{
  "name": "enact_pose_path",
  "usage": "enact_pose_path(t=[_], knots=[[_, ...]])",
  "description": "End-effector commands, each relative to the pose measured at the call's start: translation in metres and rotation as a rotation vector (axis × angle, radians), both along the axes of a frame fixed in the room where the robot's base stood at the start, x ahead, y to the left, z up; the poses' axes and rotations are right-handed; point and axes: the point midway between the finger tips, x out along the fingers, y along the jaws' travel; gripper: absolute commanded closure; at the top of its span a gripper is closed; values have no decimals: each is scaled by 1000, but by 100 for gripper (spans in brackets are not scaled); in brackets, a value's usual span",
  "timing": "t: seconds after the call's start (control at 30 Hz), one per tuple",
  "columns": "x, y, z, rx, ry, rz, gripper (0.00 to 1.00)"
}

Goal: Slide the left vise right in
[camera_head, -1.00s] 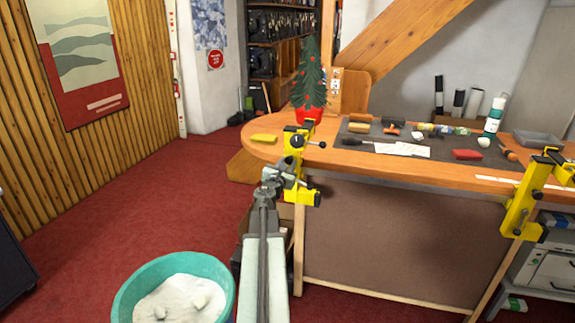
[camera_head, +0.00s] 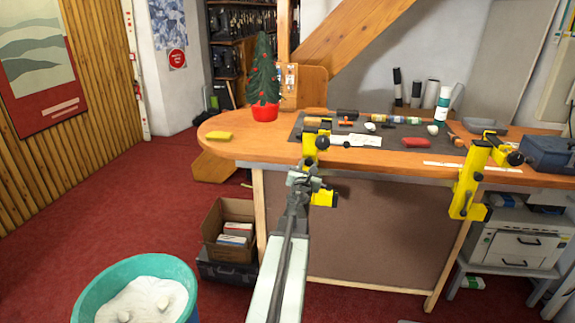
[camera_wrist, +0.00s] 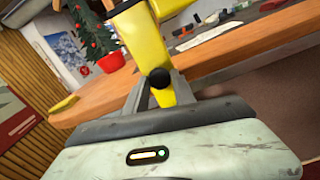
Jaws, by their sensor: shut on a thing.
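The left vise (camera_head: 309,150) is yellow with black knobs and is clamped on the front edge of the bench. My gripper (camera_head: 312,183) is in front of it and shut on its lower front part. In the wrist view the yellow vise (camera_wrist: 148,40) rises from between my gripper's fingers (camera_wrist: 158,92), with a black knob in front. The exact grip contact is partly hidden by my gripper. The right vise (camera_head: 470,180), also yellow, is on the same edge further right, with a gap between the two.
The wooden bench top (camera_head: 240,148) carries a small decorated tree (camera_head: 264,75) in a red pot, a yellow block (camera_head: 218,135) and a dark mat with tools. Bench edge between vises looks clear.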

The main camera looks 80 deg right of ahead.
Motion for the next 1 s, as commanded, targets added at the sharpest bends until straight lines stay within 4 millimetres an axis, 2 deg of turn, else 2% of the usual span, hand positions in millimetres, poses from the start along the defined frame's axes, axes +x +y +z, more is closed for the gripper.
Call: enact_pose_path(t=[0.03, 0.2, 0.7, 0.73, 0.8, 1.0], knots=[[-10, 0, 0, 0, 0, -3, 100], [-30, -2, 0, 0, 0, 0, 100], [-41, -3, 0, 0, 1, -5, 100], [-41, -3, 0, 0, 1, -5, 67], [-41, -3, 0, 0, 1, -5, 48], [-39, -3, 0, 0, 1, -1, 48]])
